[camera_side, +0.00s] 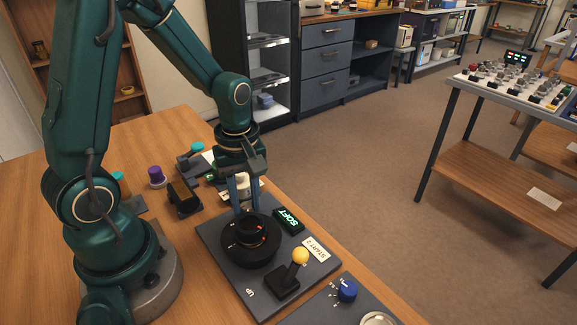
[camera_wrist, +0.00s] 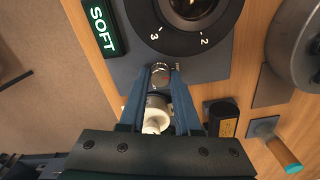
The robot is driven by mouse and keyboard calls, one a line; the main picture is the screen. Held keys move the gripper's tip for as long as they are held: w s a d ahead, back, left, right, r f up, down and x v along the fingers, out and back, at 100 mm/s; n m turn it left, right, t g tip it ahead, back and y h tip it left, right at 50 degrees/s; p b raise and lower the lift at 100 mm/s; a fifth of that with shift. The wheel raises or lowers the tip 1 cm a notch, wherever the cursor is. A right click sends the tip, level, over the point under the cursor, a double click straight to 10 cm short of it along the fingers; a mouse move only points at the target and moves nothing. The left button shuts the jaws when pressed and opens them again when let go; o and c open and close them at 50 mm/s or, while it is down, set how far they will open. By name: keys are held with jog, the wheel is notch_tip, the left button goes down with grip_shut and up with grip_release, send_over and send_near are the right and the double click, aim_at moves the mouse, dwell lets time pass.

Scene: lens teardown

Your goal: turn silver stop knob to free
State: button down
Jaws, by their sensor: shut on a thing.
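The silver stop knob (camera_wrist: 160,73) is a small round metal knob at the edge of the grey panel (camera_side: 215,233), beside the black numbered dial (camera_side: 250,251). My gripper (camera_side: 243,208) points down at the panel's far edge. In the wrist view my blue fingers (camera_wrist: 160,76) are closed on the two sides of the knob. Small markings near the knob are too small to read. In the side view the fingers hide the knob. The dial shows the numbers 3 and 2 in the wrist view.
The panel also carries a lit SOFT display (camera_side: 289,219) and a yellow-ball lever (camera_side: 300,256). A blue knob (camera_side: 347,290) is on a panel in front. A white part (camera_wrist: 156,115) stands behind my fingers. A black block (camera_side: 184,197) and purple-topped piece (camera_side: 156,176) stand left.

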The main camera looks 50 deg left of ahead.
aim_at(246, 204)
dwell(0.4)
jog(key=c, duration=0.9)
grip_release()
jog(key=shift+r, duration=2.6)
